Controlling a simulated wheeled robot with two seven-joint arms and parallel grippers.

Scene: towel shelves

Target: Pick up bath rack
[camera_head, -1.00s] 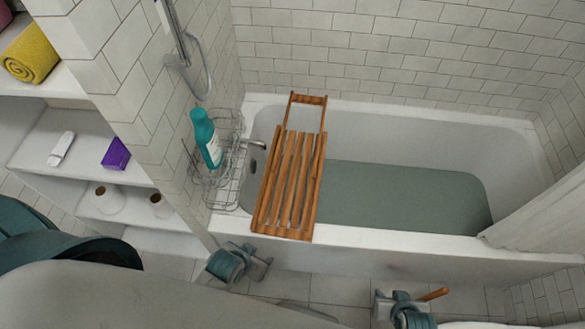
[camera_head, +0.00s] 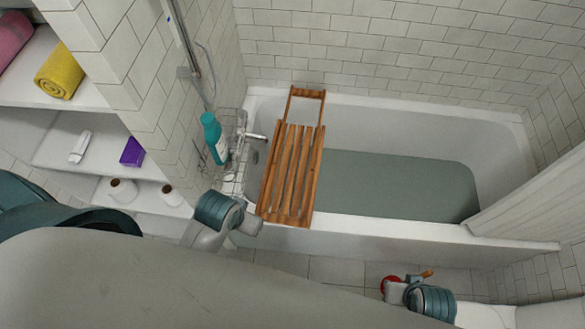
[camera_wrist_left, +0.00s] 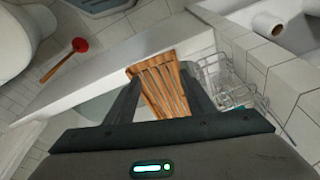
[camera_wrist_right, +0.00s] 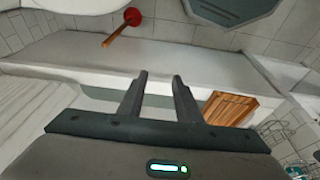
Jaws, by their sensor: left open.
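The bath rack (camera_head: 292,170) is a slatted wooden tray lying across the faucet end of the bathtub (camera_head: 405,232). My left gripper (camera_head: 250,227) is beside the rack's near left corner, seemingly above the tub's front rim. In the left wrist view, the rack (camera_wrist_left: 160,88) shows between the open, empty fingers (camera_wrist_left: 160,82); contact cannot be told. My right gripper (camera_head: 393,289) is low in front of the tub, well right of the rack. In the right wrist view its fingers (camera_wrist_right: 160,78) are apart and empty, with the rack (camera_wrist_right: 229,108) to their right.
A wire caddy (camera_head: 232,180) with a teal bottle (camera_head: 214,138) stands left of the rack. A red plunger (camera_wrist_right: 132,17) is on the floor near my right gripper. Shelves (camera_head: 55,155) with a yellow towel (camera_head: 59,70) stand left. A curtain (camera_head: 530,200) hangs at right.

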